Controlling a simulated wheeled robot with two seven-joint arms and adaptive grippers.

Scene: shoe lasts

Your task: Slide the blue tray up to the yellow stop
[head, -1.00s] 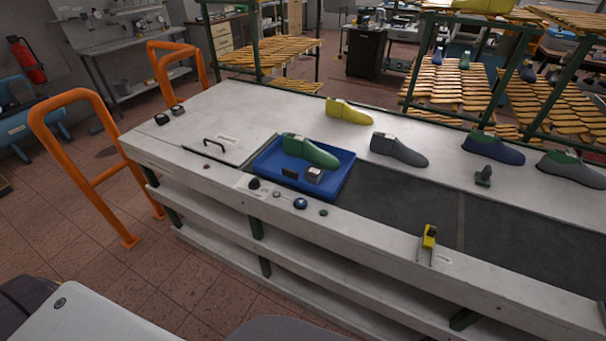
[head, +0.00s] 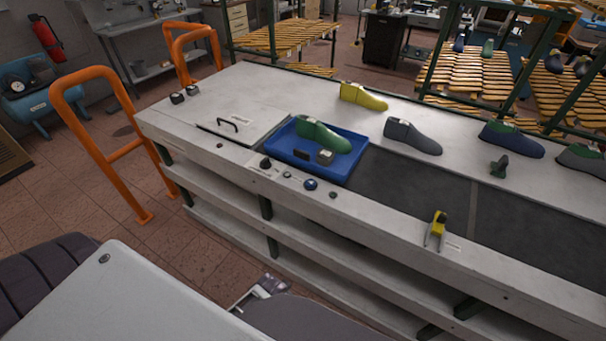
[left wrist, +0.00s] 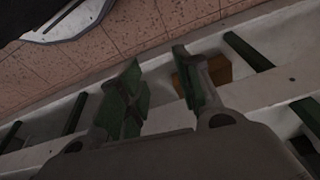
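The blue tray (head: 349,162) lies on the bench at the left end of the dark belt strip. It holds a green shoe last (head: 322,135), a grey block (head: 325,157) and a small dark block. The yellow stop (head: 438,226), with metal prongs, sits on the bench's front rail, right of the tray and clearly apart from it. My left gripper (left wrist: 165,90) shows in the left wrist view, its green-padded fingers spread with nothing between them, over the bench's front shelves and floor. It is away from the tray. My right gripper is not in view.
The belt (head: 410,188) between tray and stop is clear. A grey last (head: 412,137), a yellow last (head: 363,96) and a blue last (head: 510,140) stand along the back ledge. Small knobs (head: 310,184) line the front rail. An orange guard rail (head: 125,150) stands at left.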

